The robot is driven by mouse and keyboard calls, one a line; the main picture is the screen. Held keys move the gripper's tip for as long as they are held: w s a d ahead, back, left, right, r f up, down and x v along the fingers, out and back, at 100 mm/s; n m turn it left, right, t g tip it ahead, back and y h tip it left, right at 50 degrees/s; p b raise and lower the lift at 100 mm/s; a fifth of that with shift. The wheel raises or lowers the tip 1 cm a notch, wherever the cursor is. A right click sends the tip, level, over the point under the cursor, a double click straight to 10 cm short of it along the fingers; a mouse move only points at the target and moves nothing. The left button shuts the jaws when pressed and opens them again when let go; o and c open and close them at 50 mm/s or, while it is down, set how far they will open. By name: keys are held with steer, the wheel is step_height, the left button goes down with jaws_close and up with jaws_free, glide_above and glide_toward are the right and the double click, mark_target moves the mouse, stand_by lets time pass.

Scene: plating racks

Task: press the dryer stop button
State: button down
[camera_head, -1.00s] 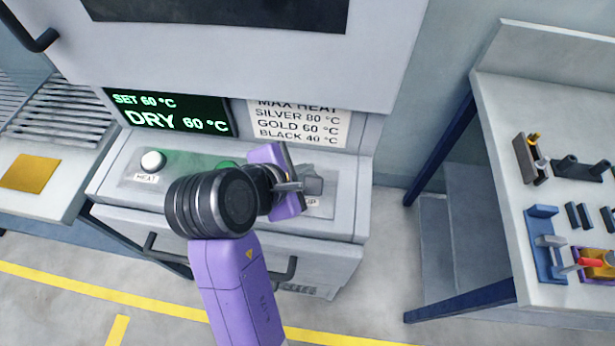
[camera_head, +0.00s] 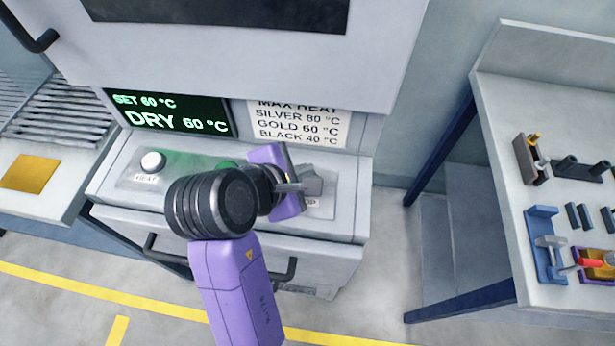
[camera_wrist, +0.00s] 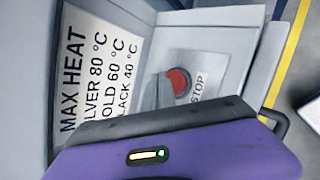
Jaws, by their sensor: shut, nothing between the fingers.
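The red stop button (camera_wrist: 179,82) sits on the dryer's sloped panel beside a STOP label (camera_wrist: 200,87) in the wrist view. In the head view the button is hidden behind my gripper, and only the end of its label (camera_head: 311,202) shows. My gripper (camera_head: 312,185) is shut and empty, at the right part of the panel. In the wrist view its grey fingers (camera_wrist: 152,92) appear just left of the red button; I cannot tell whether they touch it. The dryer display (camera_head: 170,113) reads SET 60 °C and DRY 60 °C.
A MAX HEAT sign (camera_head: 297,123) is above the panel. A workbench (camera_head: 500,100) with fixtures stands to the right.

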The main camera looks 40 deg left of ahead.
steer(key=shift+f+p, duration=0.15)
steer(key=shift+p, duration=0.2)
stand_by(0.5)
steer(key=shift+f, duration=0.25)
steer(key=shift+f, duration=0.5)
stand_by(0.9)
steer(key=shift+r+p, duration=0.1)
steer(key=shift+p, duration=0.3)
steer(key=shift+r+p, duration=0.8)
steer(key=shift+p, duration=0.45)
steer(key=shift+r, duration=0.1)
step_height(320, 180, up, 5)
steer(key=p, duration=0.6)
